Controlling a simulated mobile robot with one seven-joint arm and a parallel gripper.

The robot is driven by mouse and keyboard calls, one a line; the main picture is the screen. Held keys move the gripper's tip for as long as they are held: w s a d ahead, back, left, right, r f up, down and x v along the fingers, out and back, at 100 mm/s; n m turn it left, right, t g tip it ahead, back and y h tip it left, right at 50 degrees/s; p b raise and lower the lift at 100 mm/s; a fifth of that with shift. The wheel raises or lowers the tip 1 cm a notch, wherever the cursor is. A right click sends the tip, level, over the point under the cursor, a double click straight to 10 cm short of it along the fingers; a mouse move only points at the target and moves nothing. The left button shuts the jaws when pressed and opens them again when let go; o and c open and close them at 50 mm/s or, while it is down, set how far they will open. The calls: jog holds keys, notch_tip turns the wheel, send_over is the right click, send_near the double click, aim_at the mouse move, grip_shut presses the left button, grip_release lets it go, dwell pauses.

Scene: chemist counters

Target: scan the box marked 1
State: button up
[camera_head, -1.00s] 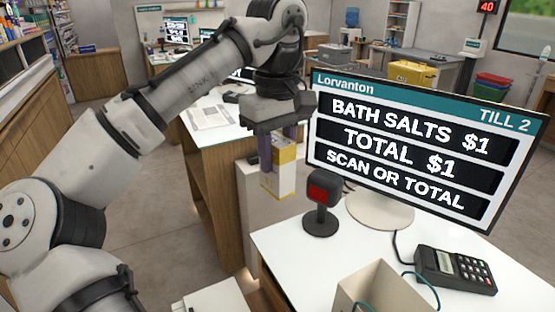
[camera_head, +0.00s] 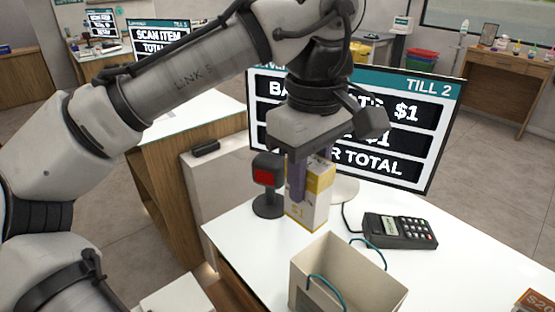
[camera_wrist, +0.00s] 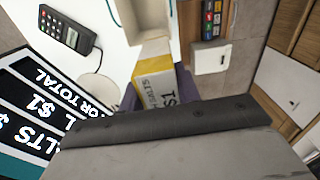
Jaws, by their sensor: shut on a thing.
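A white and yellow box (camera_head: 309,201) with "$1" on its side is held upright in my gripper (camera_head: 311,180). My gripper is shut on it from above. The wrist view also shows the box (camera_wrist: 156,88), with "SALTS" and "$1" on its label. The black scanner (camera_head: 268,184) with a red window stands on the white counter just left of the box. The till screen (camera_head: 437,108) stands behind my gripper, which covers part of it. Its visible text includes "$1", "TOTAL" and "TILL 2".
An open beige bag (camera_head: 350,277) with teal handles stands at the counter's front. A card terminal (camera_head: 399,231) lies right of it. A box corner marked "$20" (camera_head: 537,302) shows at the lower right. White counter (camera_head: 470,270) between them is clear.

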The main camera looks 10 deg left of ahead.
jog(key=s+d, duration=0.3)
jog(key=d, duration=0.4)
jog(key=shift+d+m, duration=0.3)
